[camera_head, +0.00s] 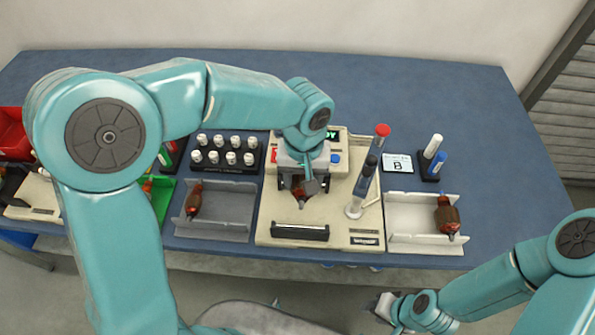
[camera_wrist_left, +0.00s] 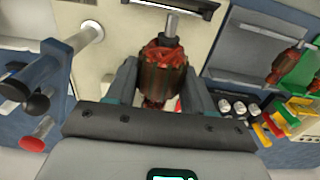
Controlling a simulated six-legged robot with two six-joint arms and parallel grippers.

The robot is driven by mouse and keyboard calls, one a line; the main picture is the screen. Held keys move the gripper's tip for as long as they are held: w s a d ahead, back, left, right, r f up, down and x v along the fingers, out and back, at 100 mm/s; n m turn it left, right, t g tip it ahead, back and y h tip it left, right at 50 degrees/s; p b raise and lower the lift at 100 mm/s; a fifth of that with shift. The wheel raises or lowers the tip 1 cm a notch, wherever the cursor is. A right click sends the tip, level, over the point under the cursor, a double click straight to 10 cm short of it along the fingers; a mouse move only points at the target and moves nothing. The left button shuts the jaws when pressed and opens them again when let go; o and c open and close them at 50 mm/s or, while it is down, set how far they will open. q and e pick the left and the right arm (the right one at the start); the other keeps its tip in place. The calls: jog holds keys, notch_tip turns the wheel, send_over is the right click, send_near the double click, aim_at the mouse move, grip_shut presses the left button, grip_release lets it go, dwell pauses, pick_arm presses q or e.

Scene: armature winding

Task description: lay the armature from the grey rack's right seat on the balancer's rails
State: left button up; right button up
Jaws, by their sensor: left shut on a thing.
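My left gripper (camera_head: 302,183) is shut on a red-brown armature (camera_head: 301,196) over the cream balancer (camera_head: 266,226). In the left wrist view the same armature (camera_wrist_left: 164,75) sits between both fingers, its steel shaft pointing towards the picture's top. The gripper hides the rails, so I cannot tell whether the armature touches them. The grey rack (camera_head: 225,216) stands left of the balancer; its right seat is empty and another armature (camera_head: 193,202) lies in its left seat. My right gripper (camera_head: 384,308) is low in front of the table, its jaws unclear.
A white rack (camera_head: 408,222) with an armature (camera_head: 447,214) in its right seat stands right of the balancer. A black holder with several white-capped pieces (camera_head: 226,160) stands behind the grey rack.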

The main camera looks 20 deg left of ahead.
pick_arm(q)
jog(key=shift+s+f+b, duration=0.1)
jog(key=shift+f+b, duration=0.4)
jog(key=shift+f, duration=0.3)
notch_tip(320, 180, down, 6)
jog(key=b, duration=0.4)
jog(key=shift+a+r, duration=0.1)
jog(key=shift+r, duration=0.15)
jog(key=shift+f+b, duration=0.7)
jog(key=shift+b, duration=0.1)
jog(key=shift+f+b, duration=0.5)
jog(key=o, duration=1.4)
notch_tip(320, 180, up, 16)
jog(key=shift+r+p, duration=0.2)
jog(key=shift+p, duration=0.5)
